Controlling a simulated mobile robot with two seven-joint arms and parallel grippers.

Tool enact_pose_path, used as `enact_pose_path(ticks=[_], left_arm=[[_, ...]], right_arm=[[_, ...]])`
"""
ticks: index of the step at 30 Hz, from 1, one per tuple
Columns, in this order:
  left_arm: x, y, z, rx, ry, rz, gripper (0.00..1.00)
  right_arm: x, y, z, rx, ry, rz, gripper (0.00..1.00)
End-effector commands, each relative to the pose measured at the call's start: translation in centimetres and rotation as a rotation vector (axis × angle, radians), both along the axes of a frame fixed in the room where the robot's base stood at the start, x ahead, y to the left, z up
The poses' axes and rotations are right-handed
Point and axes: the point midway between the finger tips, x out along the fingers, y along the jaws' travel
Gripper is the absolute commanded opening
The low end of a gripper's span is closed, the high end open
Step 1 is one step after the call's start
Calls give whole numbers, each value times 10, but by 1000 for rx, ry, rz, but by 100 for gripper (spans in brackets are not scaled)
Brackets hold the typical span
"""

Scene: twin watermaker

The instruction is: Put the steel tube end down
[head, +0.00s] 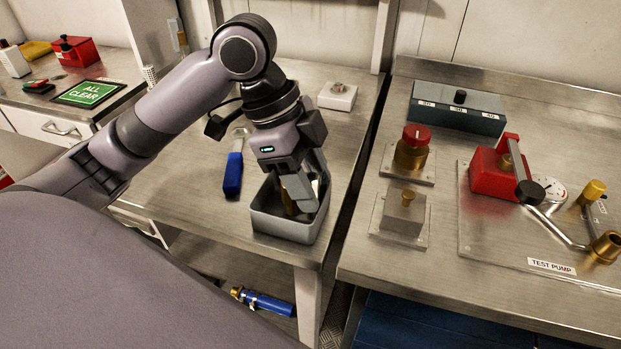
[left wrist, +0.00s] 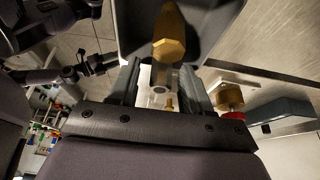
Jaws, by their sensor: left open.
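My left gripper (head: 302,196) reaches down into a grey open bin (head: 288,229) at the front right corner of the left bench. Its jaws are open. A brass piece (head: 288,203) shows beside the fingers inside the bin. In the left wrist view a hex-ended brass fitting (left wrist: 170,47) lies in the bin, just beyond the fingers. A pale grey, tube-like piece (left wrist: 165,78) shows between the fingers; it may be the steel tube end, but I cannot tell for sure. The fingers hide much of the bin's contents.
A blue-handled tool (head: 233,174) lies left of the bin. A small white block (head: 338,96) stands behind it. Across a narrow gap, the right bench holds a red-topped brass fitting (head: 412,150), a steel block (head: 403,212) and the test pump (head: 500,172).

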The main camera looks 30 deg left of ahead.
Motion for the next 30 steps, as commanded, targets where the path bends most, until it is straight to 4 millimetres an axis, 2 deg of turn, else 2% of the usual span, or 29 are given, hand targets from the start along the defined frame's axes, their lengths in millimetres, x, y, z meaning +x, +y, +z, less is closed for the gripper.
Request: enact_pose_path(ticks=[12,16,21,30], left_arm=[[-6,31,78,1,-4,5,48],[-8,39,97,0,-4,5,48],[-10,44,109,0,-1,3,48],[-10,44,110,1,0,2,48]], right_arm=[[0,0,15,0,-1,0,52],[0,0,18,0,-1,0,52],[0,0,20,0,-1,0,52],[0,0,20,0,-1,0,52]])
